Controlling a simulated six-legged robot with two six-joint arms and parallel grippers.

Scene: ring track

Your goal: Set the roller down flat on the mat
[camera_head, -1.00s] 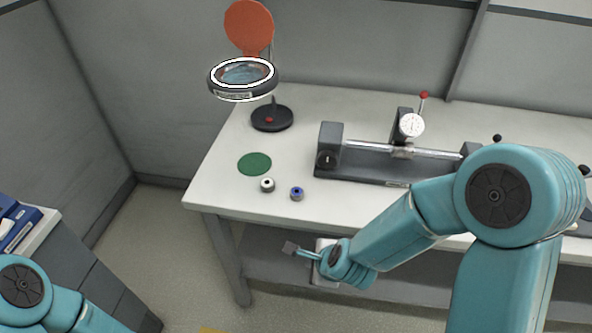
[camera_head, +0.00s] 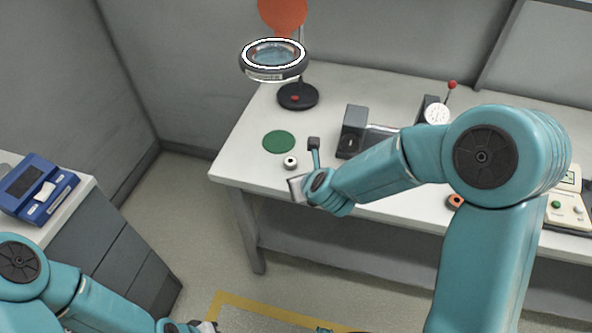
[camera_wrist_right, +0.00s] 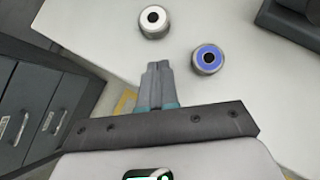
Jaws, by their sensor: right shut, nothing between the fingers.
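A roller with a white face and dark hole (camera_head: 290,162) stands on the table just below the round green mat (camera_head: 279,142), apart from it. It also shows at the top of the right wrist view (camera_wrist_right: 154,20). A blue-faced roller (camera_wrist_right: 208,58) stands to its right there; my right arm hides it in the head view. The mat is bare and outside the wrist view. My right gripper (camera_head: 313,143) is shut and empty, right of the white roller; its fingertips (camera_wrist_right: 157,66) show together. My left gripper (camera_head: 205,327) is low at the bottom edge, its fingers unclear.
A magnifier (camera_head: 273,60) on a black base (camera_head: 298,97) stands behind the mat. A grey fixture (camera_head: 353,130) with a dial gauge (camera_head: 437,112) is partly behind my right arm. A beige box (camera_head: 567,208) is far right. A blue device (camera_head: 38,188) sits on the left cabinet.

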